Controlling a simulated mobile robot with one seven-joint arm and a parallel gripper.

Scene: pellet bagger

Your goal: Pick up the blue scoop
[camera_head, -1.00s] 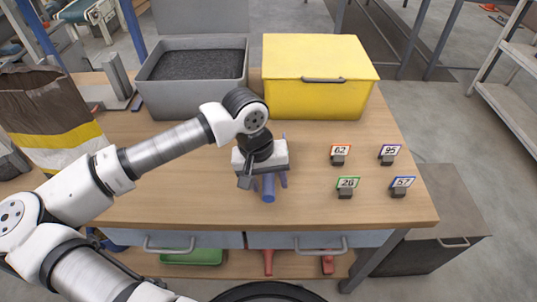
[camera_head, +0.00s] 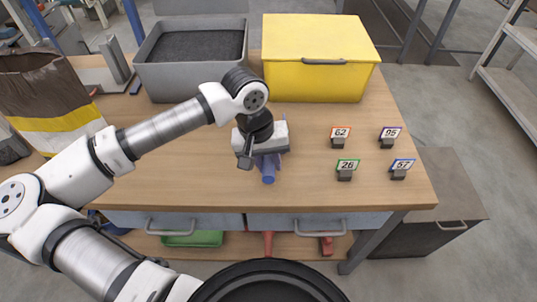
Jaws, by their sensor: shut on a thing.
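The blue scoop (camera_head: 268,172) is on or just above the wooden table, near its front middle. Its round handle end points toward the front edge, and the rest is mostly hidden under my gripper. My gripper (camera_head: 266,157) points down over the scoop and is shut on it. The fingers are largely hidden by the gripper body. I cannot tell whether the scoop touches the table.
A grey open bin (camera_head: 192,82) of dark pellets and a closed yellow box (camera_head: 318,84) stand at the back. Several numbered tags, such as the 26 tag (camera_head: 346,166), stand at right. A brown sack (camera_head: 45,90) is at left. Bare tabletop lies around the gripper.

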